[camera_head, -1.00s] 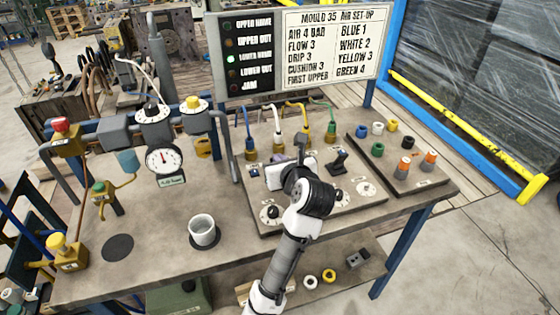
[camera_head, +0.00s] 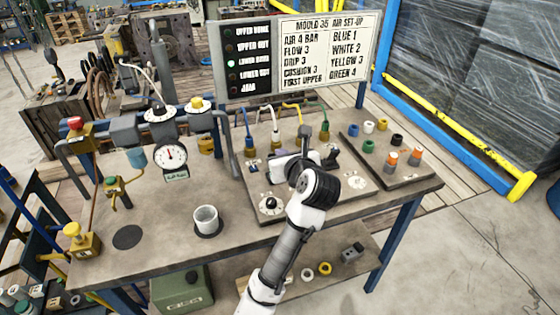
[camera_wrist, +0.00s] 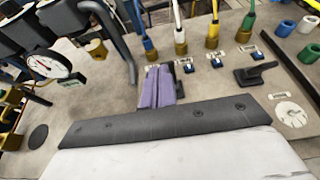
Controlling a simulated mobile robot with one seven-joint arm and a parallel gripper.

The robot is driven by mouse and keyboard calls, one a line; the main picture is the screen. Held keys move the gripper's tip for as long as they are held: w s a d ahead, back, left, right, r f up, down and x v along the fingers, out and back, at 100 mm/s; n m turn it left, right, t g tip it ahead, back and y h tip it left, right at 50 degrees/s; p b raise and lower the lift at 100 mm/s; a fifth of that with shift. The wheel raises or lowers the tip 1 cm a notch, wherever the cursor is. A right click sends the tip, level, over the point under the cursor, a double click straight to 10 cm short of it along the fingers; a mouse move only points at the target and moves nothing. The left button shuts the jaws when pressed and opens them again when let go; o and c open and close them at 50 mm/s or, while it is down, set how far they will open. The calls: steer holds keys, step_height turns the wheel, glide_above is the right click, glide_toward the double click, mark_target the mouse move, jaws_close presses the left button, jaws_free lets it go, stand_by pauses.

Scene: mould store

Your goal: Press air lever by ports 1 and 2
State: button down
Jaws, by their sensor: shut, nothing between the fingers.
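The panel (camera_head: 345,203) on the bench carries a row of brass ports with blue, white, yellow and green hoses. In the wrist view, small blue-and-white tabs (camera_wrist: 216,61) sit in front of the ports, and a black lever (camera_wrist: 255,73) stands on a dark base to the right. The lever also shows in the head view (camera_head: 331,160), partly behind my arm. My gripper (camera_wrist: 160,72) is shut and empty, its purple fingers just in front of the blue- and white-hose ports, left of the black lever. The fingers hide part of the panel there. I cannot tell whether they touch it.
A gauge (camera_head: 171,154) and pipework stand at the left. A white cup (camera_head: 206,219) is on the bench. Loose coloured fittings (camera_head: 382,126) lie on a tray at the right. A set-up board (camera_head: 326,52) stands behind.

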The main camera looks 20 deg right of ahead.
step_height(320, 180, up, 7)
steer(key=s, duration=0.2)
steer(key=shift+s+d+f, duration=0.15)
steer(key=shift+d, duration=0.05)
